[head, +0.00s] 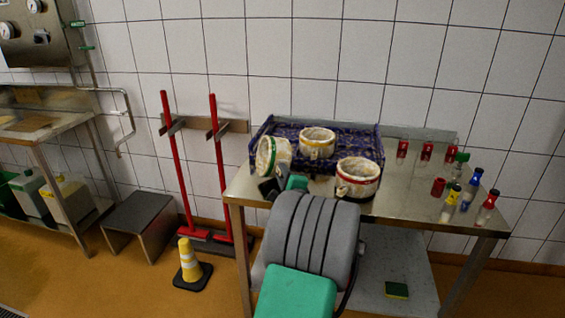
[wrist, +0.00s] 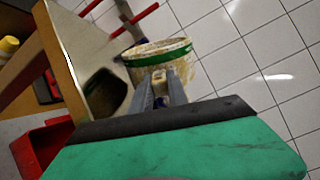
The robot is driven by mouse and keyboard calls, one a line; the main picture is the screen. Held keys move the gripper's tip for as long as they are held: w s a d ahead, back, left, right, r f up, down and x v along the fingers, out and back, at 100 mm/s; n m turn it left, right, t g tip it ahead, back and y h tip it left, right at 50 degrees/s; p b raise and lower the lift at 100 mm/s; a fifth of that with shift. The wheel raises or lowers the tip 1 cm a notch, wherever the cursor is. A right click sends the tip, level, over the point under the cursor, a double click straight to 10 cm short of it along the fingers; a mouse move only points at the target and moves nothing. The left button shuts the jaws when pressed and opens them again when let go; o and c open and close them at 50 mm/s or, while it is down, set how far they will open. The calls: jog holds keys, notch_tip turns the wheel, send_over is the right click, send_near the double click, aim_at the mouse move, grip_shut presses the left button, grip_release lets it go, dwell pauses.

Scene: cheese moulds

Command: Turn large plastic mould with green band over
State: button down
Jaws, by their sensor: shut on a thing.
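The large plastic mould with green band (head: 272,156) is whitish and stained. In the head view it is tilted on its side at the left end of the table, in front of the blue crate. It also shows in the wrist view (wrist: 155,52), straight ahead of my fingers. My gripper (head: 268,186) is shut on the mould at its near, lower side. In the wrist view the two fingers of my gripper (wrist: 160,85) meet the mould's wall below the green band. My arm hides part of the table under the mould, so I cannot tell whether the mould touches the tabletop.
Several small bottles (head: 470,190) stand at the right of the steel table (head: 410,205). A yellow cone (head: 189,262) stands on the floor, left.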

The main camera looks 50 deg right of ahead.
jog(key=m+p, duration=0.3)
jog(key=m, duration=0.1)
jog(key=m+p, duration=0.2)
jog(key=shift+r+p, duration=0.35)
jog(key=shift+r, duration=0.05)
jog(key=m+p, duration=0.1)
jog(key=f+m+p, duration=0.1)
jog(key=m, duration=0.1)
jog(key=m+p, duration=0.1)
jog(key=shift+d+f+m, duration=0.1)
jog(key=shift+f+m, duration=0.2)
notch_tip(320, 180, down, 3)
jog(key=m+p, duration=0.1)
jog(key=m, duration=0.3)
jog(key=shift+r, duration=0.15)
jog(key=c, duration=1.2)
grip_release()
jog(key=shift+s, duration=0.1)
